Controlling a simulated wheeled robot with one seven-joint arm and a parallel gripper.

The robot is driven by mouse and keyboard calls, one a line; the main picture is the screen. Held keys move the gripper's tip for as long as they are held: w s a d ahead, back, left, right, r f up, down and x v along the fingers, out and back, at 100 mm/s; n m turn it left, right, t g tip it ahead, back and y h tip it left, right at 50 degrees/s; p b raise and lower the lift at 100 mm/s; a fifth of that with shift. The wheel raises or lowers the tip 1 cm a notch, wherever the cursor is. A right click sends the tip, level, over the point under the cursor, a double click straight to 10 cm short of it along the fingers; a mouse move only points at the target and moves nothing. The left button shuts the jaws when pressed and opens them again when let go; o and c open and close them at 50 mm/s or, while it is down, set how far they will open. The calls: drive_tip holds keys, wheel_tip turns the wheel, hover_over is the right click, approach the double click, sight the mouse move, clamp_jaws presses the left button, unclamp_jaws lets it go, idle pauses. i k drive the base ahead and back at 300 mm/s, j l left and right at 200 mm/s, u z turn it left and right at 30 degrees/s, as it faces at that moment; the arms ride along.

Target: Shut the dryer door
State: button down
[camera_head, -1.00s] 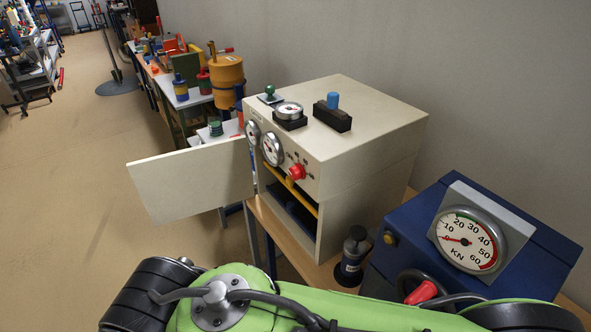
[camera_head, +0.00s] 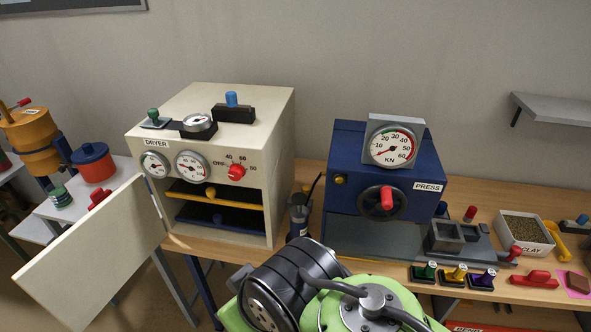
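The dryer (camera_head: 260,130) is a cream box labelled DRYER on the wooden bench, left of centre in the head view. Its door (camera_head: 95,255) is a flat cream panel, hinged at the box's left side, and stands wide open, swung out toward the lower left. A red dial (camera_head: 236,172) and two gauges sit above the opening. My green and black arm shows at the bottom centre, in front of the bench and right of the door. My gripper is not visible.
The blue press (camera_head: 340,160) with a gauge and red-handled wheel stands right of the dryer. A dark grinder-like bottle (camera_head: 299,215) stands between them. Stamps, a clay tray (camera_head: 524,232) and small items lie on the right. A side table with a red pot (camera_head: 92,163) is behind the door.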

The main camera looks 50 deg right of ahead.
sight(74, 278)
drive_tip(key=j+z, duration=0.15)
drive_tip(key=z, duration=0.3)
drive_tip(key=j+z, duration=0.1)
drive_tip(key=z, duration=0.35)
drive_tip(key=i+j+z, duration=0.1)
drive_tip(key=j+z, duration=0.15)
drive_tip(key=j, duration=0.35)
drive_tip(key=i+j+z, duration=0.1)
drive_tip(key=j+z, duration=0.15)
drive_tip(key=j, duration=0.35)
drive_tip(key=j+z, duration=0.25)
drive_tip(key=j, duration=0.35)
drive_tip(key=j+z, duration=0.25)
drive_tip(key=j, duration=0.4)
drive_tip(key=k+j+z, duration=0.25)
drive_tip(key=j, duration=0.35)
drive_tip(key=j+z, duration=0.25)
drive_tip(key=j, duration=0.35)
drive_tip(key=j+u, duration=0.85)
drive_tip(key=i+j+u, duration=0.1)
drive_tip(key=j+u, duration=0.35)
